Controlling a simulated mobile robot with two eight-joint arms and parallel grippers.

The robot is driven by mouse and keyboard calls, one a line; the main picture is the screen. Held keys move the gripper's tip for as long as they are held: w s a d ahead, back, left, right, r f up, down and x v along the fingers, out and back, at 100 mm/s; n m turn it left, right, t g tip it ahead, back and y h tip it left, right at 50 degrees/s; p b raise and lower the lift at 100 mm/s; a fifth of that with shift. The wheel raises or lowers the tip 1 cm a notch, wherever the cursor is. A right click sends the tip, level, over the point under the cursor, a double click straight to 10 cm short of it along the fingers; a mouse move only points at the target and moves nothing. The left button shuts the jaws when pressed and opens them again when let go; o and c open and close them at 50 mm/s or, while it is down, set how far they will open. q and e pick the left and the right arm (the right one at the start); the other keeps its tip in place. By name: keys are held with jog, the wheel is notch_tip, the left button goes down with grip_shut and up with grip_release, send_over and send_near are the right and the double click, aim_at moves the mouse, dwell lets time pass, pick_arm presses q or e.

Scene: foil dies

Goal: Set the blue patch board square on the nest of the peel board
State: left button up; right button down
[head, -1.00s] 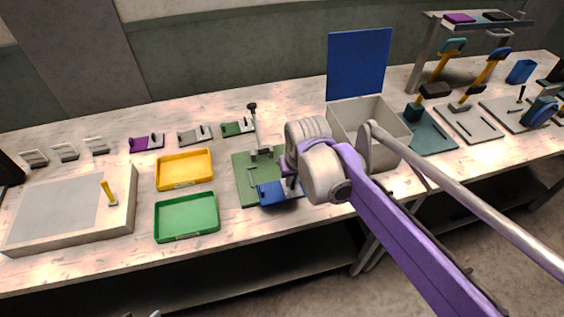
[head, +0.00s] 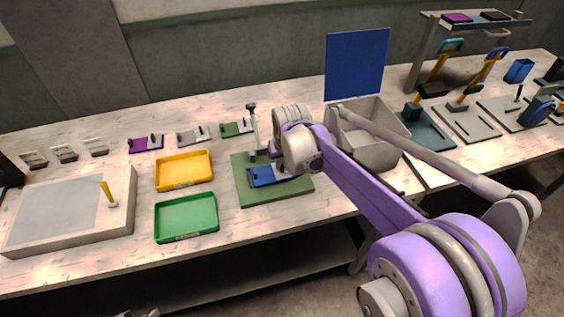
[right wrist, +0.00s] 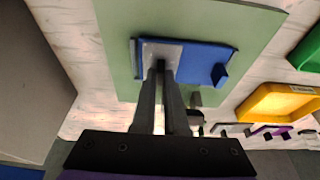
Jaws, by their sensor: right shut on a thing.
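The blue patch board (head: 264,177) is over the middle of the green peel board (head: 246,197), roughly in line with its sides. In the right wrist view the patch board (right wrist: 200,60) shows a blue part, a grey part and a small blue block, with dark strips along its ends. My right gripper (right wrist: 160,68) is shut at the grey part and holds the patch board. The nest is mostly hidden under it; I cannot tell whether the board touches down. The peel board (right wrist: 112,25) spreads around it. My left gripper is not recognisable in view.
An upright post (head: 253,128) stands at the peel board's back edge. A yellow tray (head: 183,184) and a green tray (head: 187,231) lie to the left. A grey bin (head: 375,150) stands to the right, behind my arm. Small boards line the table's back.

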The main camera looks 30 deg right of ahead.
jog(key=shift+f, duration=0.2)
jog(key=c, duration=1)
grip_release()
jog(key=shift+o, duration=0.2)
jog(key=shift+r, duration=0.1)
jog(key=shift+r, duration=0.3)
jog(key=d+v, duration=0.1)
jog(key=v, duration=1)
jog(key=s+a+f+n+t, duration=0.1)
jog(key=s+a+f, duration=0.4)
jog(key=s, duration=0.4)
jog(key=s+a+f+n+t, duration=0.1)
jog(key=s+a+f, duration=0.4)
jog(key=s+f, duration=0.2)
jog(key=shift+s+a+f+n+y+p, duration=0.3)
jog(key=shift+s+f+n+y+p, duration=0.15)
jog(key=shift+s, duration=0.45)
